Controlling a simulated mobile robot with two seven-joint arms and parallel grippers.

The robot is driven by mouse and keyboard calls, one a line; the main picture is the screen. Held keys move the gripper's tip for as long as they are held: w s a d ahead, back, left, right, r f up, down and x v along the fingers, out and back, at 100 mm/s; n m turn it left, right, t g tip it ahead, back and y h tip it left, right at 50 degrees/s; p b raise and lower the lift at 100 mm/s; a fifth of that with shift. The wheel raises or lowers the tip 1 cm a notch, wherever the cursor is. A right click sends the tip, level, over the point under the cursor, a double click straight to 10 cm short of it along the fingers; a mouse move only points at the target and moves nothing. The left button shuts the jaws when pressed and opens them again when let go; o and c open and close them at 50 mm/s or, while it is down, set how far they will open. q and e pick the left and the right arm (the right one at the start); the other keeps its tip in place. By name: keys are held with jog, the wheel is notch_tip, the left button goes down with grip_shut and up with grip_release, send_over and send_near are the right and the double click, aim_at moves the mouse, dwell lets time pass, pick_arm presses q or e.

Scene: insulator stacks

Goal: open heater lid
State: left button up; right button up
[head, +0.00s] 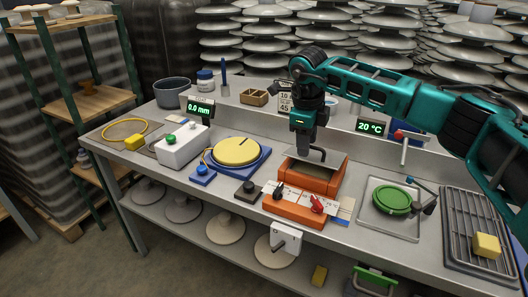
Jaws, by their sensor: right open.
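The heater is an orange box (310,183) in the middle of the bench. A grey metal plate that looks like its lid (335,160) is at its top rear; I cannot tell whether it is shut or partly raised. A dark bent bar, perhaps the lid handle (319,151), shows beside my gripper. My right gripper (304,153) points down at the heater's back left and is open. Its fingertips are small and dark, and contact with the bar cannot be made out. My left gripper is out of view.
An orange control panel (297,206) with a black knob and red switch sits in front. A yellow disc (237,152) on a blue base stands left. A green round piece (392,199) on a plate and a wire rack (480,235) are right. My right arm spans the back right.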

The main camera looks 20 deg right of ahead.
notch_tip(320, 180, up, 9)
jog(key=s+a, duration=0.1)
jog(key=a, duration=0.1)
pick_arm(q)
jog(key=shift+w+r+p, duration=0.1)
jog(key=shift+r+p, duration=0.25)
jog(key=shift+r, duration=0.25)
pick_arm(e)
jog(key=s+a+f+n+y, duration=0.1)
jog(key=a+f+y, duration=0.3)
jog(key=a, duration=0.6)
jog(key=shift+s+f, duration=0.2)
jog(key=shift+f, duration=1.1)
